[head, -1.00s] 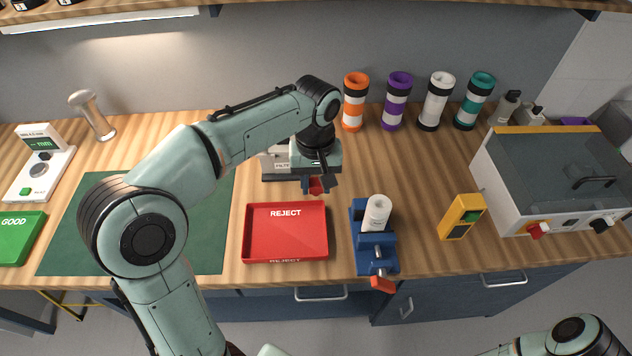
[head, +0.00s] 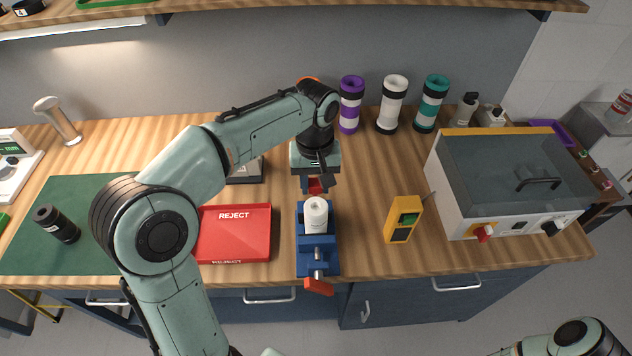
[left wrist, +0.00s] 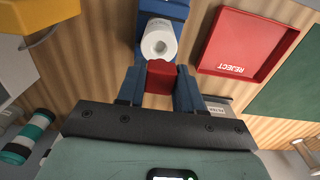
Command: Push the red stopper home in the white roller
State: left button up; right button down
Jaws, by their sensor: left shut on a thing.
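The white roller (head: 316,218) stands upright in the blue vise (head: 328,258), and its open bore shows in the left wrist view (left wrist: 158,43). The red stopper (head: 315,186) is between the fingers of my left gripper (head: 316,190), which is shut on it. The stopper (left wrist: 160,76) also shows in the left wrist view, just beside the roller's top in the picture. In the head view it is just behind the roller; I cannot tell the exact height gap. My right gripper is out of view.
The red reject tray (head: 245,247) lies left of the vise. A yellow device (head: 403,219) stands to its right, with a glass-topped box (head: 500,185) beyond. Several banded rollers, one purple (head: 350,103), stand along the wall. A dark roller (head: 57,224) lies on the green mat (head: 95,250).

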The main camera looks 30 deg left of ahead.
aim_at(316, 194)
pick_arm(q)
jog(key=shift+w+d, duration=0.1)
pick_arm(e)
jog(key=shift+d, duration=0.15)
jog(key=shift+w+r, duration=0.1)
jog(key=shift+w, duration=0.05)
